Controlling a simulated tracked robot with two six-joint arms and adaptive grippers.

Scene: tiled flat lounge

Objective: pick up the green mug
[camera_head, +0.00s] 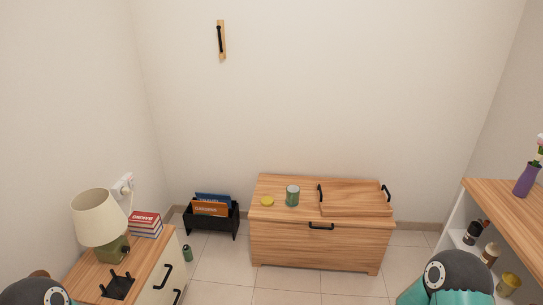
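A green mug (292,196) with a pale rim stands upright on top of the wooden chest (275,240) against the back wall. No handle can be made out on it at this size. Nothing touches the mug. Only teal and dark upper parts of my two arms show at the bottom left and bottom right. Neither gripper is in the head view, and both arms are well apart from the chest.
A black magazine box (212,220), a cabinet with a lamp (98,217), and a right shelf (510,210) flank open tiled floor.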

